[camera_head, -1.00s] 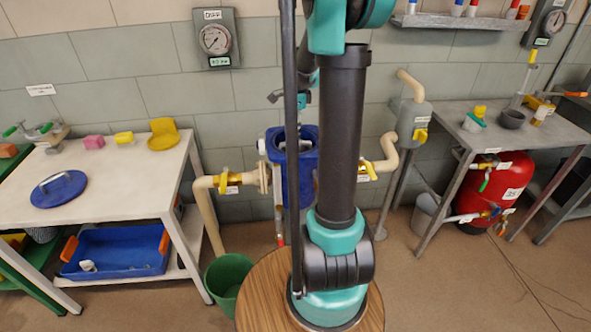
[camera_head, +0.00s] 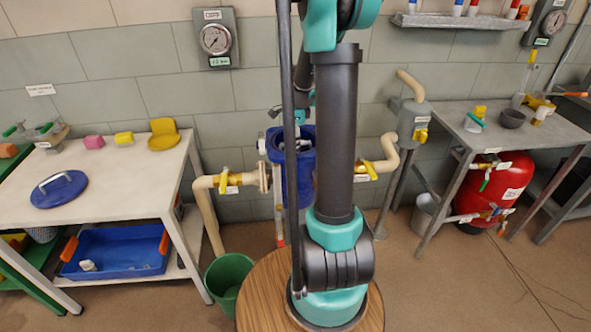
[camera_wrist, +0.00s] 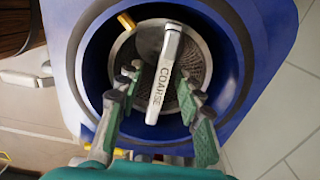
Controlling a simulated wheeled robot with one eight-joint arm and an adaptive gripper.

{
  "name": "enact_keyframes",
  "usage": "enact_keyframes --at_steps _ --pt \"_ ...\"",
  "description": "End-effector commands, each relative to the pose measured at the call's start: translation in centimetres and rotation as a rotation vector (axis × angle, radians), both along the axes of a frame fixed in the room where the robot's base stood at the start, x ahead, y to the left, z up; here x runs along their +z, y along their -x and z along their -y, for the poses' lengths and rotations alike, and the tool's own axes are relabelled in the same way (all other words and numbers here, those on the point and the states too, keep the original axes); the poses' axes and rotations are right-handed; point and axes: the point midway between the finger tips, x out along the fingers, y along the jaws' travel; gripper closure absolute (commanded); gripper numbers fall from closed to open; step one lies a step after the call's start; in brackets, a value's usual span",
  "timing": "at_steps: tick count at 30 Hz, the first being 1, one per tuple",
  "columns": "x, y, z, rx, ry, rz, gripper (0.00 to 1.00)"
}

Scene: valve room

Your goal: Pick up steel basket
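The steel basket (camera_wrist: 196,56) sits inside a round blue housing (camera_wrist: 262,50) in the wrist view. It has a mesh disc and a pale bar handle (camera_wrist: 168,75) marked "COARSE". My gripper (camera_wrist: 158,88) is open, with its fingers on either side of the handle and a gap to it on both sides. I cannot tell how deep the fingertips are. In the head view the blue housing (camera_head: 306,180) stands by the wall, partly hidden by my arm. The basket does not show there.
Beige pipes with yellow valves (camera_head: 222,182) flank the housing. A green bucket (camera_head: 228,277) stands on the floor. A white table (camera_head: 130,195) at left holds a blue lid (camera_head: 60,190), with a blue tray (camera_head: 120,252) below. A grey table (camera_head: 540,130) stands at right.

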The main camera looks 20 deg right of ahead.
Motion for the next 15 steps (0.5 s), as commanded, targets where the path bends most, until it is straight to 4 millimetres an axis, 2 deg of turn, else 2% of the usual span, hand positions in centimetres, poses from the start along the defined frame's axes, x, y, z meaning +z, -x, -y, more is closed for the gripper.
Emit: enact_keyframes --at_steps 15 --pt "-0.36 -0.01 0.00 0.000 0.000 0.000 0.64"
